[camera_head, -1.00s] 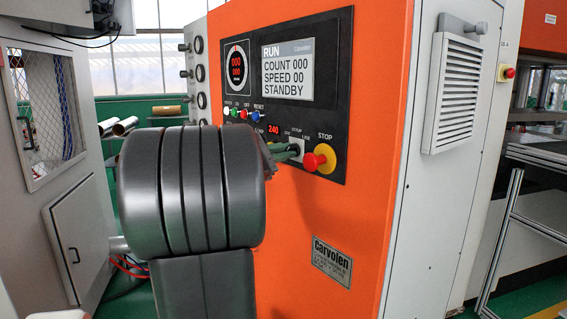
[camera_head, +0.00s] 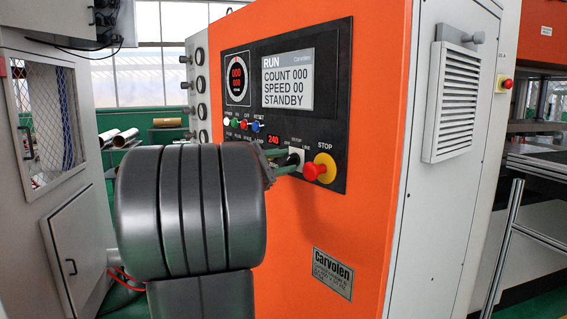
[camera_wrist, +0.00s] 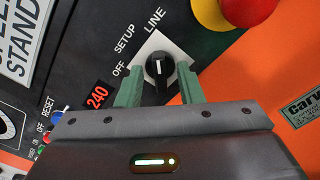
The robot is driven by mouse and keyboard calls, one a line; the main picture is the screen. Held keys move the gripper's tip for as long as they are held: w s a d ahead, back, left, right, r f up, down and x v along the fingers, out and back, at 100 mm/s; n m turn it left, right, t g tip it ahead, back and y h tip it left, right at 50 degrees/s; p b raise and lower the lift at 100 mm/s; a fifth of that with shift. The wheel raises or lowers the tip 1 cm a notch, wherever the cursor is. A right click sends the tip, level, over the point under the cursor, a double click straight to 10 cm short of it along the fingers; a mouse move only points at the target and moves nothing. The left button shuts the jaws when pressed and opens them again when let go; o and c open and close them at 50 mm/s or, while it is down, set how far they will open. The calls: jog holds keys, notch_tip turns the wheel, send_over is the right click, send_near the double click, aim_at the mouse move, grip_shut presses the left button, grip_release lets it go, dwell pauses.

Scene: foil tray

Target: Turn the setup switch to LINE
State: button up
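The setup switch (camera_wrist: 160,68) is a black knob with a white mark, on a pale plate labelled OFF, SETUP and LINE. In the wrist view its mark points up the picture, towards the word LINE. The switch is also in the head view (camera_head: 294,158), small and partly hidden by my gripper. My gripper (camera_wrist: 161,80) has two green fingers, one on each side of the knob. They stand apart with narrow gaps beside the knob, so it looks open around it. In the head view its fingertips (camera_head: 283,162) reach the plate, with my dark wrist hiding much of them.
A red stop button on a yellow base (camera_head: 320,168) sits close right of the switch. The red 240 display (camera_head: 274,140) and several small coloured buttons (camera_head: 242,122) are to the left. The screen (camera_head: 287,80) above reads RUN, STANDBY.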

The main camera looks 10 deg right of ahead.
jog(key=b+v, duration=0.1)
jog(key=v, duration=1.2)
jog(key=shift+a, duration=0.15)
jog(key=p+x, duration=0.1)
jog(key=x, duration=1.2)
jog(key=shift+w+d, duration=0.1)
jog(key=shift+d, duration=0.3)
jog(key=shift+a, duration=0.1)
